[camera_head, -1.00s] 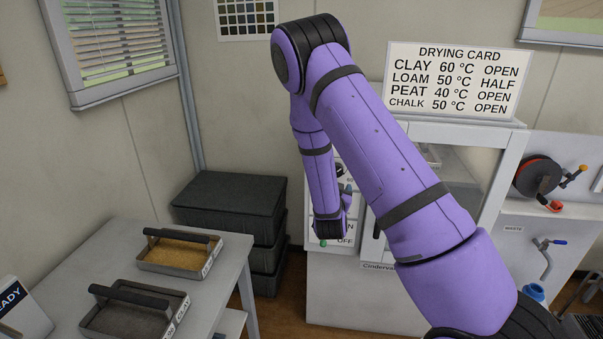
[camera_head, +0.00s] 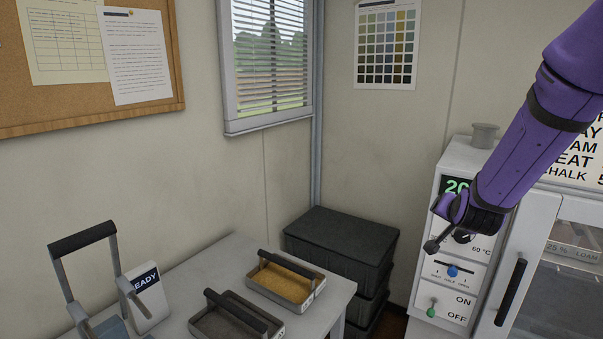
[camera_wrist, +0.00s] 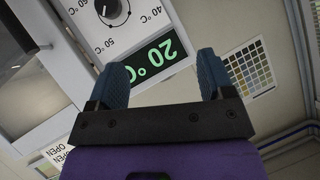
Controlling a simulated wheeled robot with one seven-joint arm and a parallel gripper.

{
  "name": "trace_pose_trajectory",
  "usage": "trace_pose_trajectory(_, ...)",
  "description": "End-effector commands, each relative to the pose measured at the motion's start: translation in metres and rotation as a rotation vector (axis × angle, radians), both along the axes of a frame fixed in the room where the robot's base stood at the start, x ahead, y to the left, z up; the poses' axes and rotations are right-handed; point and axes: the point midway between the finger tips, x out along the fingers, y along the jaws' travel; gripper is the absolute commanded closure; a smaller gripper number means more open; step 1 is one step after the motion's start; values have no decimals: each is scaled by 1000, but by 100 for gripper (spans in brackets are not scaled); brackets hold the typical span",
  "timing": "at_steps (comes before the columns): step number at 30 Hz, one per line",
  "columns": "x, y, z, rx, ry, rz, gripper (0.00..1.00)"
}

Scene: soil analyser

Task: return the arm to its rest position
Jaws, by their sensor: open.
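My purple arm (camera_head: 525,135) comes in from the upper right in the head view and slopes down to the left. My gripper (camera_wrist: 163,75) is open and empty in the wrist view, with a blue-padded finger on each side. In the head view the arm's end is in front of the white oven's control panel (camera_head: 453,270), hiding part of its display and dial. The wrist view shows the green display (camera_wrist: 152,63), reading 20 °C, and the black dial (camera_wrist: 111,10) beyond the fingers. I see no contact between fingers and panel.
The oven door (camera_head: 525,262) with its black handle is right of the panel. Dark stacked crates (camera_head: 340,245) stand left of it. A table (camera_head: 205,268) at lower left holds two handled trays (camera_head: 285,286) (camera_head: 235,318) and a white sign (camera_head: 147,298). Open space lies above the table.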

Motion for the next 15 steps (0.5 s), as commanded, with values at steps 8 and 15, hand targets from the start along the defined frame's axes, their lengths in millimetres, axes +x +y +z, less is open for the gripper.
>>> trace_pose_trajectory(8,-54,29,59,33,130,176,25)
trace_pose_trajectory(15,-117,49,99,9,250,325,25)
